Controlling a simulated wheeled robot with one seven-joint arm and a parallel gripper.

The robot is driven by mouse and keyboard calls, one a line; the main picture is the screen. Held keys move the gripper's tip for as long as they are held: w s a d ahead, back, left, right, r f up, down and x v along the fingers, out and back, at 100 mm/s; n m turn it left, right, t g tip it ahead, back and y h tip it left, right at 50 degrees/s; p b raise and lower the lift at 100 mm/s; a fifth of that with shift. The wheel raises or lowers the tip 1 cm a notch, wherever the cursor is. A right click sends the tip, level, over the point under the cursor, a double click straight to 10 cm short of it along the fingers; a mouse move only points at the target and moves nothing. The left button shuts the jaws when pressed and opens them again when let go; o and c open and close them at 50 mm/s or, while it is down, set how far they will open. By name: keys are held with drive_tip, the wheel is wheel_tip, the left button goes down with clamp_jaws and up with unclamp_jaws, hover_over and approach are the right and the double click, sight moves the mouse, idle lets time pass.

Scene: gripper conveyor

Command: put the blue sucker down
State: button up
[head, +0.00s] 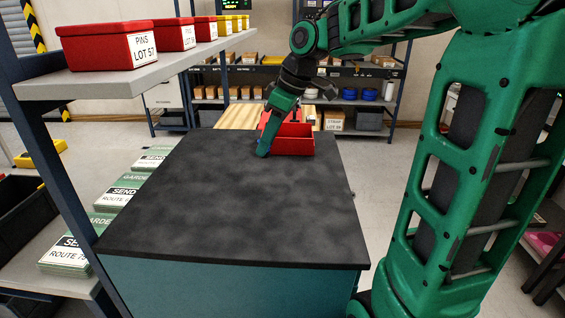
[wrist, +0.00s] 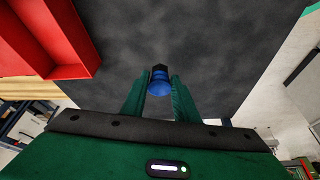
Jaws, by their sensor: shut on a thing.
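The blue sucker (wrist: 159,83) is a small ribbed blue piece with a dark end, seen in the wrist view between my fingers. My gripper (wrist: 159,92) is shut on it, with one green finger on each side. In the head view my gripper (head: 263,151) points down at the far part of the dark table top (head: 230,205), left of the red bin. The sucker cannot be made out in the head view. Whether it touches the table top is not clear.
An open red bin (head: 293,147) stands at the table's far edge, close to my gripper; it also shows in the wrist view (wrist: 85,50). A shelf (head: 110,80) with red boxes runs along the left. The near and middle table top is clear.

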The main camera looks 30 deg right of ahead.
drive_tip(key=d+f, duration=0.1)
drive_tip(key=d, duration=0.1)
drive_tip(key=w+d+f, duration=0.1)
drive_tip(key=d, duration=0.1)
drive_tip(key=d+f, duration=0.1)
drive_tip(key=d, duration=0.1)
drive_tip(key=shift+w+f, duration=0.15)
drive_tip(key=shift+f, duration=2.25)
drive_tip(key=shift+f, duration=0.1)
drive_tip(key=o, duration=1.1)
